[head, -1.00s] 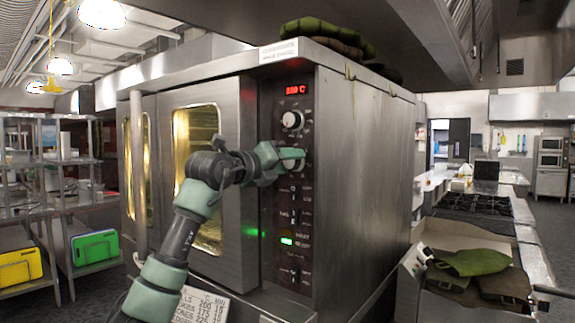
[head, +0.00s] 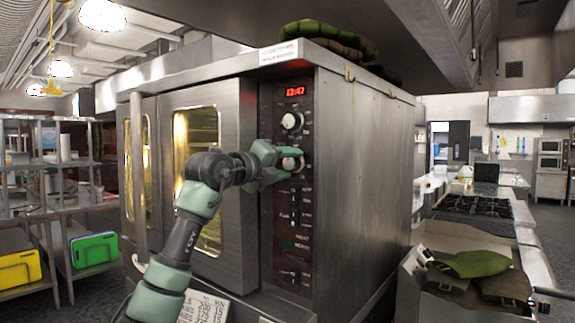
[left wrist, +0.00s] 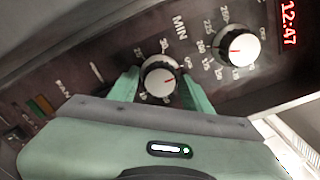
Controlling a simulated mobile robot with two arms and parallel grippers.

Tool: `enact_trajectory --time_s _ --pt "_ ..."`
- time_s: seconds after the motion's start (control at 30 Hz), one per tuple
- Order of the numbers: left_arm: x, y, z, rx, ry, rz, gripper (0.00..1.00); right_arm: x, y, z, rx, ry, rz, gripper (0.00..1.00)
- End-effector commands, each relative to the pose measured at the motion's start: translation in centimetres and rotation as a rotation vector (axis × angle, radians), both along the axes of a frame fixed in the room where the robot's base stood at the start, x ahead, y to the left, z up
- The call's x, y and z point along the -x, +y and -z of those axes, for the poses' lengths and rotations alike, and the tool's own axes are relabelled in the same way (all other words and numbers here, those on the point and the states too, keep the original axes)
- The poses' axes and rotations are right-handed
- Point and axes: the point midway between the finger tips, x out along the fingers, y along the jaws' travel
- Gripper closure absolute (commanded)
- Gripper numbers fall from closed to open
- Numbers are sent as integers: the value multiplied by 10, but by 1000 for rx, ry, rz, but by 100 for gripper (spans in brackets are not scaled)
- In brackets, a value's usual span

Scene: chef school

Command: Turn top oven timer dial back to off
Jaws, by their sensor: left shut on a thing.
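The timer dial (head: 290,164) is the lower white-faced knob on the oven's dark control panel. The left wrist view shows this dial (left wrist: 158,84) close up, beside the letters MIN, with its red mark pointing right and slightly up. My left gripper (head: 284,158) is at the dial, its two green fingers on opposite sides of the knob. In the left wrist view my left gripper (left wrist: 161,88) is shut on it. The oven (head: 360,160) is a large steel unit with glazed doors. My right gripper is not in view.
A second dial (head: 292,121) sits just above, below a red display (head: 295,92) reading 12:47. Switches run down the panel below. Shelves with green (head: 95,250) and yellow boards stand at left.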

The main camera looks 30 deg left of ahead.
Motion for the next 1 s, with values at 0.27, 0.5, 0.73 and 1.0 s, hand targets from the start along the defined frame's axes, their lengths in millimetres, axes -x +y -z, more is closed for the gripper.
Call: enact_trajectory --time_s 0.27,0.5,0.73,1.0 --pt "0 0 0 2 0 0 40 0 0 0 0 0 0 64" --pt "2 1 0 0 -2 -1 40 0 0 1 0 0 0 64" --pt "33 4 3 -2 -4 -4 40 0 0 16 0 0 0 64" --pt "71 7 2 0 -1 -2 40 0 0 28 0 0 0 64"
